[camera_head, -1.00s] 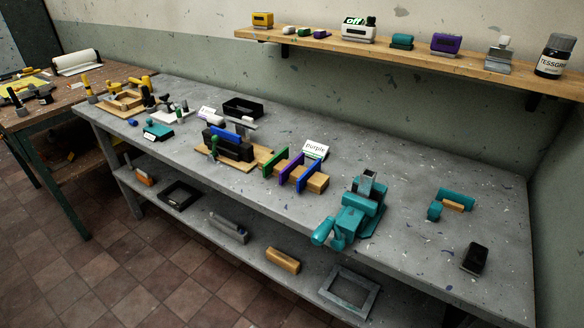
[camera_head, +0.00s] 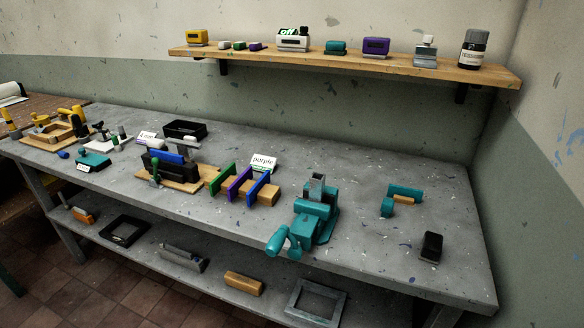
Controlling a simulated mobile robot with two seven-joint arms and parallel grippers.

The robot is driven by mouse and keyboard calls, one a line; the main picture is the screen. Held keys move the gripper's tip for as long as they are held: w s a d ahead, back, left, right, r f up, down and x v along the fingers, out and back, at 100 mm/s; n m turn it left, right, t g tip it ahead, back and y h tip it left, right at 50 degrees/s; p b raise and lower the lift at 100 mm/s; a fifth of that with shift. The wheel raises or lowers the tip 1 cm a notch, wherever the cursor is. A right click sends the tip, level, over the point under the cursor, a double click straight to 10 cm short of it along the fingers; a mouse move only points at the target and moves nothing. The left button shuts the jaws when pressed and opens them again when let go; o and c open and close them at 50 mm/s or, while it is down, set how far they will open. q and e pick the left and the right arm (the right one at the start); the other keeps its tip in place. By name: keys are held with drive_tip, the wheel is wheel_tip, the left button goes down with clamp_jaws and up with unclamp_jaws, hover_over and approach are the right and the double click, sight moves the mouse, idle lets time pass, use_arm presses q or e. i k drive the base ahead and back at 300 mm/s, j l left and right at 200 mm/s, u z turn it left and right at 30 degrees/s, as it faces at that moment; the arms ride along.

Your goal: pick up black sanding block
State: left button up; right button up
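A small black block (camera_head: 431,246), which looks like the black sanding block, lies on the grey workbench (camera_head: 365,243) near its right front corner. It has a paler base. It stands apart from the other things, to the right of the teal vise and in front of a teal tool. Neither of my grippers shows in the head view.
A teal vise (camera_head: 312,215) sits at the bench's front edge. A teal tool with a wooden piece (camera_head: 403,198) lies behind the block. Coloured panels on a wooden block (camera_head: 240,185) stand further left. A wall shelf (camera_head: 350,63) holds several items. Bench around the block is clear.

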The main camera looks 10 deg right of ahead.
sight(432, 247)
drive_tip(key=z, duration=1.45)
